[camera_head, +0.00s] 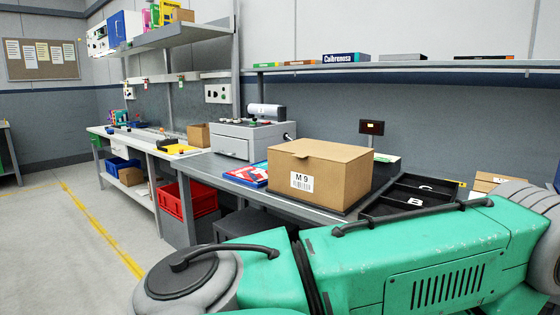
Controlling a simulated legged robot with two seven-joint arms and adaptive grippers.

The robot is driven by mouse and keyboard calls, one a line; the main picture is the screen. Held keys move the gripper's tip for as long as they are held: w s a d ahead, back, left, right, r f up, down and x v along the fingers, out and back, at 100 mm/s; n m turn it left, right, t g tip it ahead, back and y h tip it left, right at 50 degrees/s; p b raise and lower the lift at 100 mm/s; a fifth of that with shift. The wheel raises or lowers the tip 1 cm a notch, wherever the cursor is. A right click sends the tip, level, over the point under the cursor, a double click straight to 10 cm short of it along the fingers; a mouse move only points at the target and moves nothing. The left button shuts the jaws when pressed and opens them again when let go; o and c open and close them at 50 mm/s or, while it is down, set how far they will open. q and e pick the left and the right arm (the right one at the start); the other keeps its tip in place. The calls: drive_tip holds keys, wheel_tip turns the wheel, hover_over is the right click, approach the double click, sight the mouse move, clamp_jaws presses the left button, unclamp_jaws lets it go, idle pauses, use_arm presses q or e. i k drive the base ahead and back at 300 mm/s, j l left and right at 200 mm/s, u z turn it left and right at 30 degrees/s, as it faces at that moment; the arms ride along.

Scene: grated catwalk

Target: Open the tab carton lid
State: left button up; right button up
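A brown cardboard carton (338,184) stands on the grey workbench right of the picture's middle. Its lid (322,149) lies flat and looks closed. A small tab or notch shows at the lid's front edge. A white label with "M 9" and a barcode (301,182) is on the front face. The carton's far sides are hidden. Neither of my grippers is in view.
A black tray with compartments marked C and B (408,192) is right of the carton. A red and blue flat item (246,175) lies left of it, before a grey machine (247,138). A shelf (420,65) runs above. Red crates (188,200) sit below the bench.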

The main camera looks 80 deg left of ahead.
sight(303, 148)
drive_tip(key=u, duration=2.1)
